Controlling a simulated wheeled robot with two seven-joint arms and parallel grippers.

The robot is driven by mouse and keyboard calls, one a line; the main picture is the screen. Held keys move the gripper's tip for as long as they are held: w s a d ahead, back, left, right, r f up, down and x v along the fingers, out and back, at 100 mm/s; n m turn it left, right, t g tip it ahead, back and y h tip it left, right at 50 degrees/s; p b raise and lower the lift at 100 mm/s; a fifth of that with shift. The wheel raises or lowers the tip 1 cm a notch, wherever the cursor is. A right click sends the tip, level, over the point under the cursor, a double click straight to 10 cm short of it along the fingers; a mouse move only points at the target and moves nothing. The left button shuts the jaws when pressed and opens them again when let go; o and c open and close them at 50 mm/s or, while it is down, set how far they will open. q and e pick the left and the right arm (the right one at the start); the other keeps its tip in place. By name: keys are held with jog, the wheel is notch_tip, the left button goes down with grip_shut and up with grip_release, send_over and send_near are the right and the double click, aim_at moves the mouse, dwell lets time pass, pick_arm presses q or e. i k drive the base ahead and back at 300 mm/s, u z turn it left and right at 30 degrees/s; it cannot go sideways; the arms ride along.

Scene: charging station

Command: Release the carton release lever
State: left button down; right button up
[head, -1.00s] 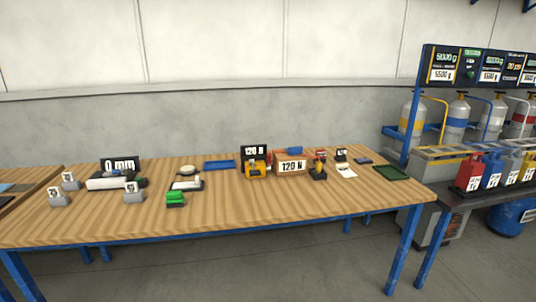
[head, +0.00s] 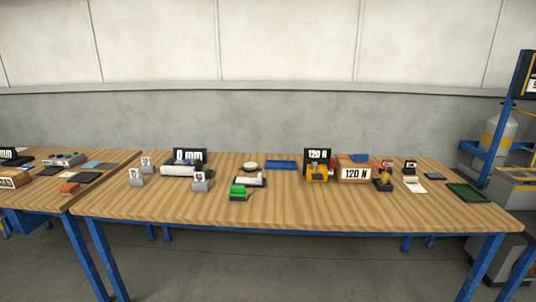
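A brown carton (head: 345,178) with a white "120 N" label and a blue item on top stands on the wooden table, right of centre. Left of it is a yellow device (head: 318,174) with a black "120 N" display (head: 318,155) behind it. Right of the carton is a small black and yellow device (head: 384,180) with an upright part and some red behind it. Which part is the carton release lever, and its position, I cannot tell at this size. Neither of my grippers is in view.
The wooden table (head: 290,212) has a clear front strip. On it stand a "0 mm" display (head: 188,157), a green block (head: 238,191), a blue tray (head: 281,164) and a dark green tray (head: 468,193). Another table (head: 40,202) is at left, a gas-bottle rack (head: 505,135) at right.

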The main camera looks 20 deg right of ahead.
aim_at(333, 162)
jog(key=u, duration=0.5)
jog(key=i, duration=1.2)
jog(key=z, duration=2.65)
